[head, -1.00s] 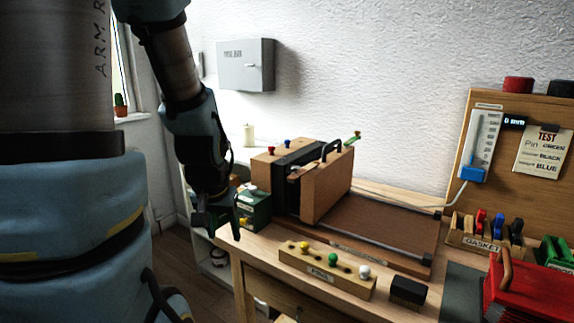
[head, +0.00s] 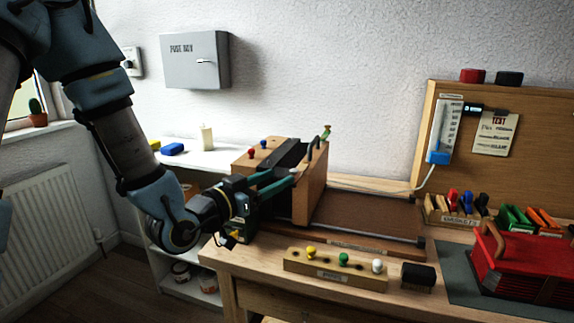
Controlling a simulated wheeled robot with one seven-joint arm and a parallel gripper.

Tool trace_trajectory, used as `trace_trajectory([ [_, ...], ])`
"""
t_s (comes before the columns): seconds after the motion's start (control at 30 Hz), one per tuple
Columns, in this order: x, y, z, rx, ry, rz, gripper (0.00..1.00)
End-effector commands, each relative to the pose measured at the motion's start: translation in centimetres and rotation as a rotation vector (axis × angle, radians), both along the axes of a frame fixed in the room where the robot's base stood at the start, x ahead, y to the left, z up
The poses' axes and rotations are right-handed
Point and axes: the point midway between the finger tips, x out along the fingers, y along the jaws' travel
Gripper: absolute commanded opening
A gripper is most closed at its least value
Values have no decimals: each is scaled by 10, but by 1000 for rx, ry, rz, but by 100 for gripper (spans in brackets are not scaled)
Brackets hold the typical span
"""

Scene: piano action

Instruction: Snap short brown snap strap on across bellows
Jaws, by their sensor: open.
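The bellows (head: 283,152) is a dark folded block between two upright wooden boards, on the left part of a wooden base. Its right board (head: 311,188) has a black handle on top. My gripper (head: 281,181) reaches in from the left, nearly level, with its green fingers open at the front of the bellows. I cannot tell whether the fingers touch it, and they hide part of its front. I cannot make out the short brown strap.
A pin block (head: 335,273) with yellow, green and white knobs and a black brush-like block (head: 418,277) lie along the front edge. A gasket rack (head: 456,212) and a red case (head: 520,262) stand at right. The brown base panel (head: 368,216) is bare.

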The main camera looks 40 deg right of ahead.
Motion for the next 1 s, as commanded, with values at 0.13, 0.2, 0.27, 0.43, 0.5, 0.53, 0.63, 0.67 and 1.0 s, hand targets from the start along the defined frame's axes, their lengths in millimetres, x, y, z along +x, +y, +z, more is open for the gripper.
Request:
trace_trajectory([
  [0.13, 4, -24, 3, 0, 1, -1, 57],
  [0.2, 6, -38, 3, 1, 2, 0, 57],
  [0.27, 8, -49, 3, 1, 2, 0, 57],
  [0.43, 14, -77, 3, 2, 0, 2, 57],
  [0.5, 16, -85, 2, 3, 1, 2, 57],
  [0.53, 16, -88, 2, 2, 0, 2, 57],
  [0.63, 17, -94, 1, 2, 0, 3, 57],
  [0.67, 18, -96, 1, 2, 0, 3, 57],
  [1.0, 18, -97, 0, 3, 0, 4, 54],
])
